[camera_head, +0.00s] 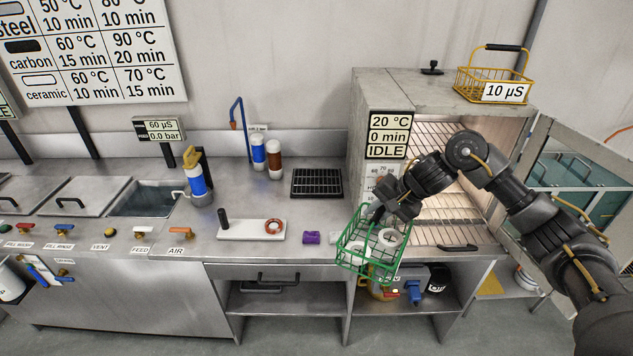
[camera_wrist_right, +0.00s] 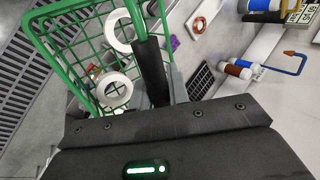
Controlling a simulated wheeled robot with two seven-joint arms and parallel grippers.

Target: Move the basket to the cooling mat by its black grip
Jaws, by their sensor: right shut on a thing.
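A green wire basket (camera_head: 368,244) hangs in front of the oven at the counter's front edge, with white rings (camera_head: 389,237) inside. My right gripper (camera_head: 384,212) is shut on the basket's black grip, which shows in the right wrist view (camera_wrist_right: 151,70). The basket (camera_wrist_right: 62,36) looks tilted in that view, with two white rings visible. A black ribbed mat (camera_head: 317,183), which looks like the cooling mat, lies on the counter left of the oven, apart from the basket. It also shows in the right wrist view (camera_wrist_right: 201,80). My left gripper is not in view.
The oven (camera_head: 386,90) stands open with wire racks, its door (camera_head: 575,165) swung right. A yellow basket (camera_head: 492,84) sits on top. Blue and brown bottles (camera_head: 274,160), a white board (camera_head: 250,230) and a purple block (camera_head: 311,237) are near the mat.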

